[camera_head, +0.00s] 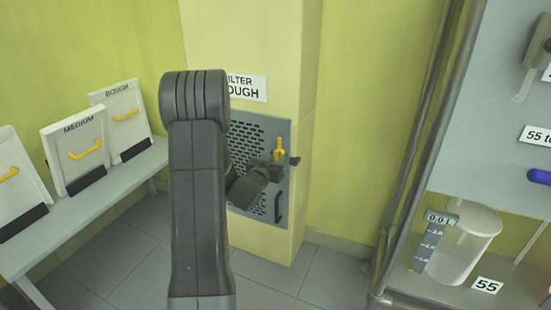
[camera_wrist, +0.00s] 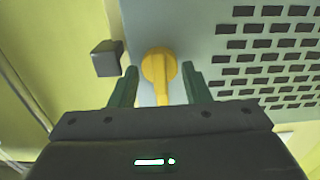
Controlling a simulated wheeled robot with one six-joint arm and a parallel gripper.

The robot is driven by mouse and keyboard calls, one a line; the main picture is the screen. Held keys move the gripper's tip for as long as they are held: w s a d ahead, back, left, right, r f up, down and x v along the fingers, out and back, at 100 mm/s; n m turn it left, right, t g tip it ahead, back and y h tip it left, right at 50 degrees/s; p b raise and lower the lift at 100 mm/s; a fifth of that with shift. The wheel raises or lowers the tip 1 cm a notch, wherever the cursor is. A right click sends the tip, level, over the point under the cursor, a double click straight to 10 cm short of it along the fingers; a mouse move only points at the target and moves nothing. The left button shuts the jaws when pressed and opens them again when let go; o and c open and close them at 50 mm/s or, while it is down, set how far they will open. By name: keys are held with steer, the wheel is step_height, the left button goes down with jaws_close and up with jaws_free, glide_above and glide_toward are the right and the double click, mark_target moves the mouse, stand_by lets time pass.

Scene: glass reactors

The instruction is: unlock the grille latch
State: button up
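The grey perforated grille (camera_head: 247,133) is set in the front of a yellow column, under a partly hidden sign reading "ILTER" and "OUGH". The yellow latch (camera_head: 280,148) is a knob with a handle near the grille's edge; it also shows in the wrist view (camera_wrist: 159,72). In the wrist view its handle points down the picture, toward my gripper (camera_wrist: 160,88). My gripper is open, with one finger on each side of the handle. A gap shows on both sides, and nothing is held. In the head view my arm covers part of the grille.
A dark block (camera_wrist: 106,58) sits beside the latch, past the grille's edge. A black pull handle (camera_head: 278,206) is lower on the grille. Filter panels marked medium (camera_head: 77,155) and rough (camera_head: 122,117) stand on a bench at left. A clear container (camera_head: 466,245) stands at right.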

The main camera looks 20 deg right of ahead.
steer(key=p+v, duration=0.2)
steer(key=v, duration=1.1)
steer(key=shift+s+a, duration=0.25)
steer(key=shift+s, duration=0.05)
steer(key=b+x, duration=0.2)
steer(key=x, duration=1.1)
steer(key=shift+w+d, duration=0.3)
